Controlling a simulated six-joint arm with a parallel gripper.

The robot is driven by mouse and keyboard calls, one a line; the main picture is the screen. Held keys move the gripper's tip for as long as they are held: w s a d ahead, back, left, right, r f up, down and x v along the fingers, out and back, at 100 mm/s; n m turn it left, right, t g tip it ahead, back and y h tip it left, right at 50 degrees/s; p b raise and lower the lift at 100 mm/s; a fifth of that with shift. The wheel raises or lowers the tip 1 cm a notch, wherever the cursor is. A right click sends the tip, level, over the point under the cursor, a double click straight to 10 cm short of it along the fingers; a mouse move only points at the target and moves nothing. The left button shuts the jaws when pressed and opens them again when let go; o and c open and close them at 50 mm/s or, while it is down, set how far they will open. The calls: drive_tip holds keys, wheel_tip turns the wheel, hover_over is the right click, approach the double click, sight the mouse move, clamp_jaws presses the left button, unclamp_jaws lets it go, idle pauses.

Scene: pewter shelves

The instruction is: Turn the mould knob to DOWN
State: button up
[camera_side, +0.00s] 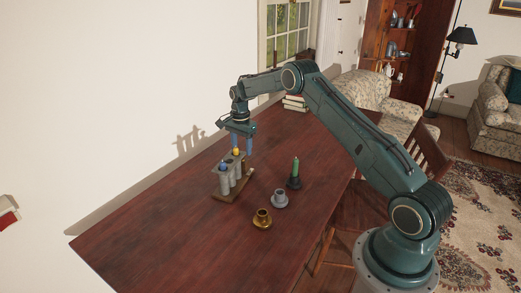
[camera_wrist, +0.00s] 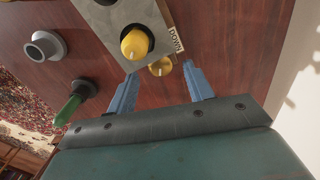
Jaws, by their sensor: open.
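The candle mould (camera_side: 228,178) has upright grey tubes on a wooden base and stands on the table. In the wrist view its grey top plate (camera_wrist: 108,20) shows at the top, with a yellow piece (camera_wrist: 136,42) standing in a hole. A smaller yellow knob (camera_wrist: 160,66) sits just past the plate's end, partly hidden, beside a DOWN label (camera_wrist: 175,40). Which way it points is too small to tell. My gripper (camera_side: 241,151) is open above the mould's far end. In the wrist view its blue fingers (camera_wrist: 159,70) are on either side of the knob, apart from it.
A green candle in a dark holder (camera_side: 294,182), a grey holder (camera_side: 279,199) and a brass holder (camera_side: 262,219) stand right of the mould. Books (camera_side: 295,103) lie at the table's far end. A white wall runs along the left. The near table is clear.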

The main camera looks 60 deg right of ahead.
drive_tip(key=shift+f, duration=0.85)
drive_tip(key=c, duration=1)
drive_tip(key=shift+n, duration=2.4)
drive_tip(key=o, duration=1)
